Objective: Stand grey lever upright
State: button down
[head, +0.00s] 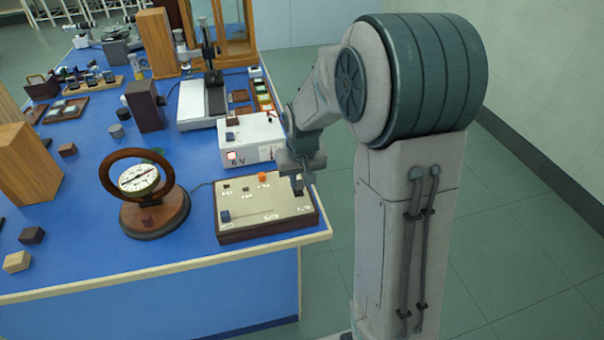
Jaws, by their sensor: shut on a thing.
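A control box (262,216) with a cream top and dark wooden sides stands near the front right corner of the blue bench. My gripper (298,185) is over the right end of its top, fingers pointing down. It is shut on what looks like the grey lever, which the fingers hide almost wholly. How far the lever tilts cannot be told. An orange knob (262,176) and small dark switches (226,189) stand to the left on the same top, apart from my gripper.
A white power unit (240,141) marked 6 V stands just behind the control box. A round dial instrument (141,180) with a wooden ring is to the left. A dark blue block (226,216) is on the box's left front. The bench front edge is clear.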

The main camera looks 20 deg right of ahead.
jog(key=shift+w+r+g+p, duration=0.3)
jog(key=shift+w+g+p, duration=0.7)
jog(key=shift+p, duration=0.7)
jog(key=shift+w+f+g+p, duration=0.15)
jog(key=shift+f+g+p, duration=0.05)
jog(key=shift+g+p, duration=0.35)
jog(key=c, duration=1.3)
grip_release()
jog(key=r, duration=0.4)
jog(key=w+r, duration=0.1)
jog(key=r, duration=0.4)
jog(key=r+b, duration=0.1)
jog(key=r, duration=0.3)
jog(key=shift+w+r, duration=0.15)
jog(key=shift+r, duration=0.2)
